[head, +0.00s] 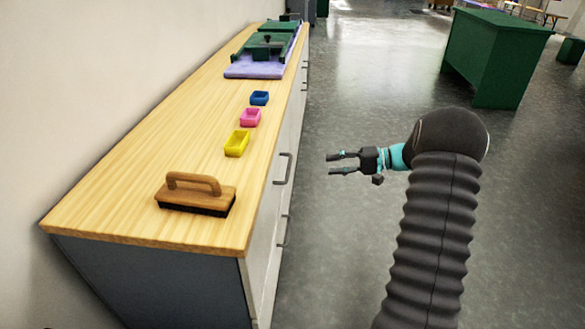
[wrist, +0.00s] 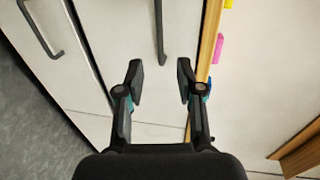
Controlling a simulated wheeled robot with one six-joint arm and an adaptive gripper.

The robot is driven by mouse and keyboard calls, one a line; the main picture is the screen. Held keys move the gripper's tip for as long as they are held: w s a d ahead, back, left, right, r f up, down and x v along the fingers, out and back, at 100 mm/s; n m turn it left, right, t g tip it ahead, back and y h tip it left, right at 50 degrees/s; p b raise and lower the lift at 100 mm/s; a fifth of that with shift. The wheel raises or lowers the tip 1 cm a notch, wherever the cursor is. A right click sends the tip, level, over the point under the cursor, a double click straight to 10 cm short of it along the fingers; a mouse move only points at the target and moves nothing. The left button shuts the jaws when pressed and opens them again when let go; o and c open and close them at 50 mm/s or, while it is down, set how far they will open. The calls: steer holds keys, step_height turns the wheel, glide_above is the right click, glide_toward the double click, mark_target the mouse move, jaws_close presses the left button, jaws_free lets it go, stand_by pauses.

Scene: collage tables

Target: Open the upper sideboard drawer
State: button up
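The sideboard (head: 185,120) has a light wood top and pale fronts and runs along the wall at left. The upper drawer's dark bar handle (head: 283,168) sits just below the top edge; the drawer front looks flush. My gripper (head: 343,163) is open and empty, to the right of this handle and apart from it, fingers pointing at the sideboard. In the wrist view, the upper handle (wrist: 160,35) lies ahead, roughly in line with the gap between my open fingertips (wrist: 160,80). The lower handle (wrist: 41,27) is further left there.
On the sideboard top are a wooden brush (head: 196,195), a yellow bin (head: 237,144), a pink bin (head: 250,117), a blue bin (head: 259,97) and a green device on a lilac mat (head: 255,71). A green table (head: 490,60) stands at the back right. The floor between is clear.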

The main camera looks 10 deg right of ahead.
mark_target(289, 167)
steer(key=p+x, duration=0.1)
steer(key=x, duration=1.3)
steer(key=shift+a, duration=0.1)
